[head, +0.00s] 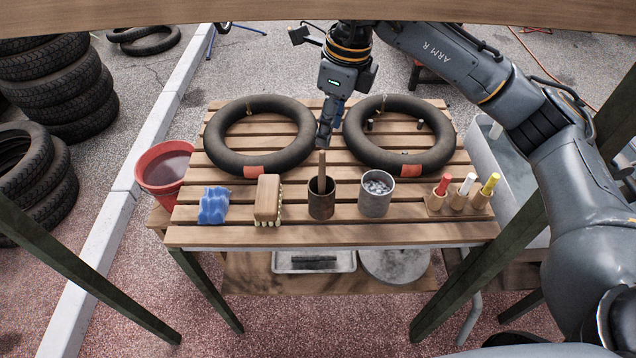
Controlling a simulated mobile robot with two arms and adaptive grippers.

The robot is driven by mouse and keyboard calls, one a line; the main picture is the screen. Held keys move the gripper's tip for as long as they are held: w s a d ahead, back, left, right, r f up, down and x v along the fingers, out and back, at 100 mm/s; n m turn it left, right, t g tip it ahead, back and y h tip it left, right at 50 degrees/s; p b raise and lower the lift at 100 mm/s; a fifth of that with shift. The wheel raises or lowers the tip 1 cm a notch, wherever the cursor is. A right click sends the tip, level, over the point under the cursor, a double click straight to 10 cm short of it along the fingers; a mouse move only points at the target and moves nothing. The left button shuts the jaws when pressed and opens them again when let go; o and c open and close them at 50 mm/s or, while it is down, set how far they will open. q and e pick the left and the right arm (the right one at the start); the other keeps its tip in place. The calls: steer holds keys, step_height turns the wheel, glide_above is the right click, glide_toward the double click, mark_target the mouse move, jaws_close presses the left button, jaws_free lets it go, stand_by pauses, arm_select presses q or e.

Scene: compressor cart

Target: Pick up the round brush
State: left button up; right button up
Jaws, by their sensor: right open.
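The round brush (322,168) stands upright in a dark brown cup (321,205) near the middle of the slatted table; only its wooden handle shows, and its head is hidden in the cup. My right gripper (327,138) points down at the top of the handle, with its jaws open. I cannot tell whether the handle's top is between the fingers or just below them. My left gripper is not in view.
On the table (330,236) are a blue sponge (213,206), a block brush (267,200), a grey can (376,196), several paint markers (464,188) in wooden holders, and two black inner tubes (258,165) behind. A red bucket (150,178) stands at the left.

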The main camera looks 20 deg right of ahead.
mark_target(319, 171)
steer(key=f, duration=0.5)
steer(key=a+f, duration=0.1)
steer(key=f, duration=0.1)
steer(key=shift+w+f+p, duration=0.2)
steer(key=shift+p, duration=0.2)
steer(key=f, duration=0.1)
steer(key=f+p, duration=0.1)
steer(key=f, duration=0.2)
steer(key=shift+a+f, duration=0.1)
steer(key=shift+a, duration=0.25)
steer(key=shift+f, duration=0.45)
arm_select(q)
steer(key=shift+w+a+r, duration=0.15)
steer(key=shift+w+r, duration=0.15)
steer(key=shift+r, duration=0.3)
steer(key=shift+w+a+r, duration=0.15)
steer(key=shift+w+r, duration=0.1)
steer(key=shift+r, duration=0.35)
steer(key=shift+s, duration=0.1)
arm_select(e)
jaws_close()
